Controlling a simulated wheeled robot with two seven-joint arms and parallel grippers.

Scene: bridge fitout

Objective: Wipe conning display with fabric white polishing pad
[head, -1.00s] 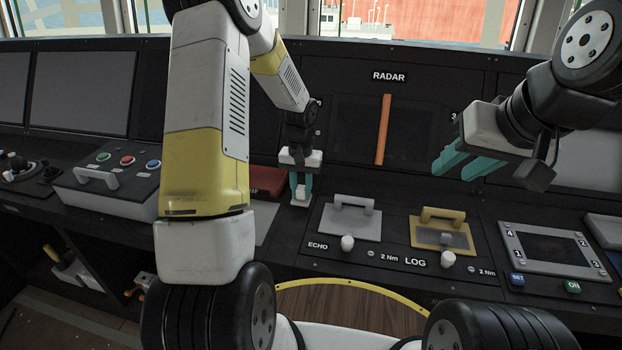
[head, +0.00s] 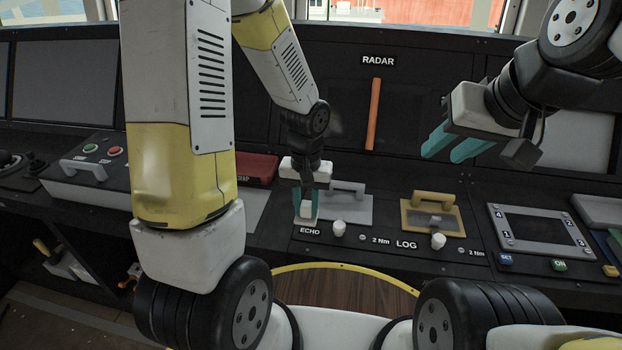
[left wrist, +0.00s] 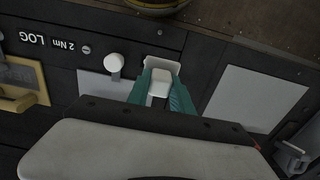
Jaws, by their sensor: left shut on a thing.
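My left gripper (head: 306,208) is shut on a small white pad (head: 306,221), just left of the grey handled plate and behind the ECHO label. The left wrist view shows the pad (left wrist: 158,86) as a white block between teal fingers, over a wider white base; whether it touches the console is unclear. My right gripper (head: 450,145) hangs in front of the upper console, its teal fingers apart and empty. No label reading conning is visible. Unlabelled dark screens include one at far left (head: 65,82) and a small framed one at right (head: 541,229).
The RADAR screen (head: 400,118) has an orange bar (head: 374,114) across it. A grey handled plate (head: 352,210), a yellow handled plate (head: 416,216) and white knobs (head: 338,229) stand up from the console. A red box (head: 258,168) lies behind my left arm.

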